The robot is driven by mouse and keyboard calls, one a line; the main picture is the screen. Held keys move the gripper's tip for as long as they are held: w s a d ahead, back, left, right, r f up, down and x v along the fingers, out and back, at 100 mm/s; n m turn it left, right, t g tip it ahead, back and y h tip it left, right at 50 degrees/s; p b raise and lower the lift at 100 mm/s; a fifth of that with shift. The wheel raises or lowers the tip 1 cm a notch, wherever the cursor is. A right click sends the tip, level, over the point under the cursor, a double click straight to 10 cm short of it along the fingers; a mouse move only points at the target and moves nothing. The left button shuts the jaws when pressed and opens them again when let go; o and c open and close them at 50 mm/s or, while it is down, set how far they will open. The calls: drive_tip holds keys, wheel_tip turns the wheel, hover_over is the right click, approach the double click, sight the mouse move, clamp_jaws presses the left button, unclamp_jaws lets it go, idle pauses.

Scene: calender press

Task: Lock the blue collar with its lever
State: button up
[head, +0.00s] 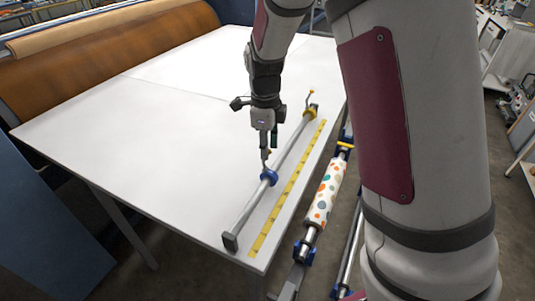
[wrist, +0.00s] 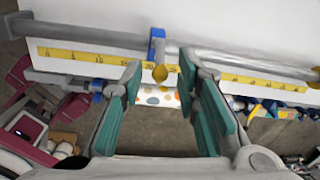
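The blue collar (head: 268,177) sits around a grey bar that lies along the white table. It also shows in the wrist view (wrist: 156,46), above the space between my fingers. Its lever appears to stick up from the bar toward the wrist camera, ending in a yellow knob (wrist: 159,75). My gripper (head: 266,150) is just above the collar, pointing down. In the wrist view my gripper (wrist: 164,76) is open, with its teal-padded fingers on either side of the knob. I see no contact with it. The lever is partly hidden in the head view.
A yellow collar (head: 310,113) with an upright lever sits at the bar's far end. A yellow measuring strip (head: 285,192) runs beside the bar. Past the table's right edge is a dotted roller (head: 325,194). The table's left side (head: 140,130) is clear.

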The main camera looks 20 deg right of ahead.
drive_tip(key=shift+w+d+f, duration=0.1)
drive_tip(key=shift+f, duration=1.75)
clamp_jaws()
